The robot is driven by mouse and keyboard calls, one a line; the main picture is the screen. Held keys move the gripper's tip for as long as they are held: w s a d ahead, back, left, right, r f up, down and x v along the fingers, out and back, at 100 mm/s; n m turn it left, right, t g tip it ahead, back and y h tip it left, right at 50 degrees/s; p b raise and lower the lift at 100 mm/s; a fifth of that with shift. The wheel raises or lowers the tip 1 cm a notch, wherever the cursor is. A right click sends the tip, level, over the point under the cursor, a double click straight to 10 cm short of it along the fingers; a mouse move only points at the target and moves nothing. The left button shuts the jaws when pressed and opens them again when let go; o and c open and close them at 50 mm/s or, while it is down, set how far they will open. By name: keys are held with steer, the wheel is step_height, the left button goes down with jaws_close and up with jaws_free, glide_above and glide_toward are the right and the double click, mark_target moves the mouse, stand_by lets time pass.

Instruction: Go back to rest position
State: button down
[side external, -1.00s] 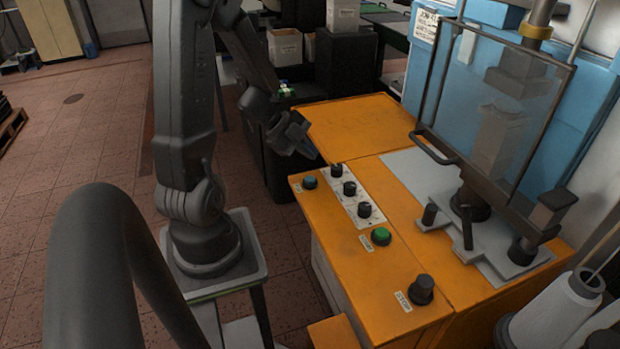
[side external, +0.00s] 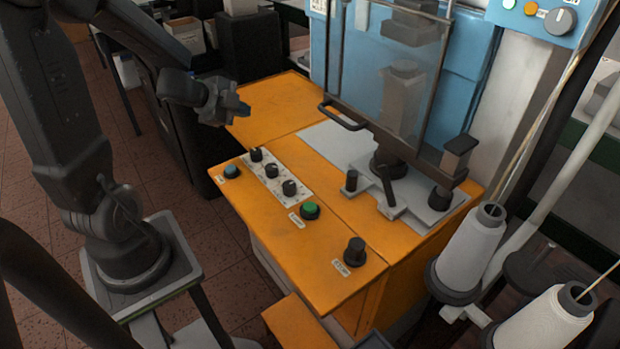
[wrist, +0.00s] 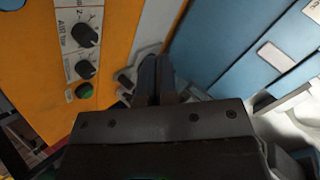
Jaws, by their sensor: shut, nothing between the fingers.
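My gripper (side external: 240,108) is shut and empty. In the side external view it hangs in the air above the back left of the orange machine top (side external: 268,112), clear of the knobs. In the wrist view the closed fingers (wrist: 157,75) sit side by side in the middle, with nothing between them. Past them show the orange panel with its black knobs (wrist: 87,35) and green button (wrist: 84,91), and the blue machine body (wrist: 225,45).
A clear guard with a handle (side external: 340,118) stands over the grey plate and clamp post (side external: 390,165) right of my gripper. A green button (side external: 310,210) and black knobs stick up from the panel. White thread cones (side external: 472,248) stand at the right.

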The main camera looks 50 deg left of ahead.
steer(key=s+d+r+n+g+y, duration=0.1)
steer(key=d+r+n+y, duration=0.3)
steer(key=d+r+n, duration=0.4)
steer(key=s+d+r+n+g+h, duration=0.2)
steer(key=s+d+h, duration=0.3)
steer(key=s+d, duration=0.6)
steer(key=d+n+g, duration=0.1)
steer(key=d, duration=0.2)
steer(key=shift+g, duration=0.4)
steer(key=c, duration=1.8)
jaws_free()
